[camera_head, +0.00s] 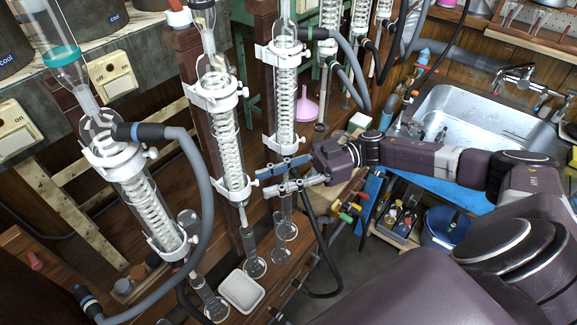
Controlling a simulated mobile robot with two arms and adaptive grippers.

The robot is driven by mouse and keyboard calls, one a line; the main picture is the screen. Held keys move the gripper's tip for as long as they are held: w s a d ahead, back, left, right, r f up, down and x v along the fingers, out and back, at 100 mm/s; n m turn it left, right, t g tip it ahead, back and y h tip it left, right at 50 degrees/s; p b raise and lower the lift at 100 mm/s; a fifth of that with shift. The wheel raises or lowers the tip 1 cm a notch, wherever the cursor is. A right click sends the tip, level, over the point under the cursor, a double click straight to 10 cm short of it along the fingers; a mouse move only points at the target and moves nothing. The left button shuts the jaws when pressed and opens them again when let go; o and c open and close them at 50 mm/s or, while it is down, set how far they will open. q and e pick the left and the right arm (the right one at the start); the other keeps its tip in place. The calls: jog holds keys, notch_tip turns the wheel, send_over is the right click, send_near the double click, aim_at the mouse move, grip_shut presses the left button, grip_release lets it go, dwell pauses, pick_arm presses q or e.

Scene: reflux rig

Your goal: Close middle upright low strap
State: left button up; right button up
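The middle upright (189,52) is a dark wooden post with a coiled glass condenser (225,135) in front of it. Its low strap (236,189) is a white band around the condenser's lower end, with a small tab on its right side. I cannot tell whether the strap is fastened. My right gripper (262,183) reaches in from the right. Its two pale fingers are apart, one above the other, with the tips close to the strap's tab. I cannot tell if they touch it. I see nothing held between them. My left gripper is not in view.
Other condensers stand at left (145,200) and right (285,95), with white straps. A grey hose (204,200) curves between the left and middle ones. A black hose (312,240) hangs below my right gripper. A white dish (241,291) lies below. A sink (480,120) is at right.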

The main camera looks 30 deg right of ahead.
jog(key=s+d, duration=0.2)
jog(key=d, duration=0.9)
